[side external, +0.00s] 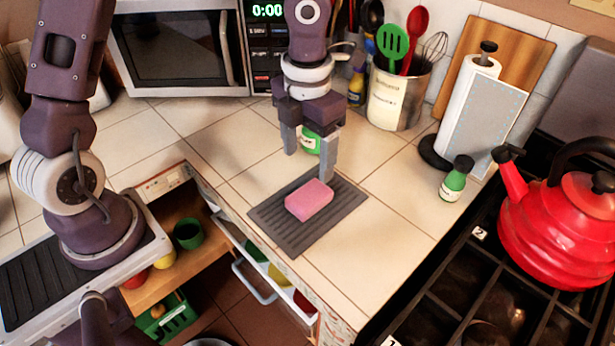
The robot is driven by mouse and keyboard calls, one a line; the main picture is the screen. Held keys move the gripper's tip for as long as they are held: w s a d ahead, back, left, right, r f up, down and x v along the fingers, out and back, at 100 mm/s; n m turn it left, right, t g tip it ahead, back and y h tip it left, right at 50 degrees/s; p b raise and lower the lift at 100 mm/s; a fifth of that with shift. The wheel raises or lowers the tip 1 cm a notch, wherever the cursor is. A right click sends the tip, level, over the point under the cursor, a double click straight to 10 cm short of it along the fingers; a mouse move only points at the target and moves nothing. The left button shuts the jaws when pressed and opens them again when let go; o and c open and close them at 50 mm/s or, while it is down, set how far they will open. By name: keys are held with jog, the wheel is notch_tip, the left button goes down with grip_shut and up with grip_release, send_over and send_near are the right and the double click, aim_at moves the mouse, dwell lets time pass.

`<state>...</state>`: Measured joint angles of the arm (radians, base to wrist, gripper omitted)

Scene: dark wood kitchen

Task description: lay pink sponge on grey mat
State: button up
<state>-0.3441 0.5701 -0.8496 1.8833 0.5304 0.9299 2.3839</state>
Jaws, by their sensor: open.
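The pink sponge (309,200) lies flat on the ribbed grey mat (291,236) on the tiled counter. The mat sits near the counter's front edge, and its rim shows all around the sponge. My gripper (308,168) is open and points down above and slightly behind the sponge. Its two grey fingers are apart with no sponge between them. A green-labelled container behind the fingers is partly hidden by them.
A red kettle (560,225) stands on the black stove at the right. A small green bottle (456,180) stands near the stove. A utensil crock (397,95) and a paper towel roll (468,105) stand at the back. A microwave (180,48) is behind left. Tiles right of the mat are clear.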

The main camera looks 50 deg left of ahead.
jog(key=s+a+r+m+t, duration=0.2)
jog(key=s+r+m, duration=0.4)
jog(key=m, duration=1.2)
jog(key=s+a+r+m+t, duration=0.3)
jog(key=s+a+r+m, duration=0.2)
jog(key=s+m, duration=0.6)
jog(key=shift+s+a+r+m+t, duration=0.25)
jog(key=shift+r+m, duration=0.65)
jog(key=shift+m, duration=2.6)
jog(key=shift+d, duration=0.1)
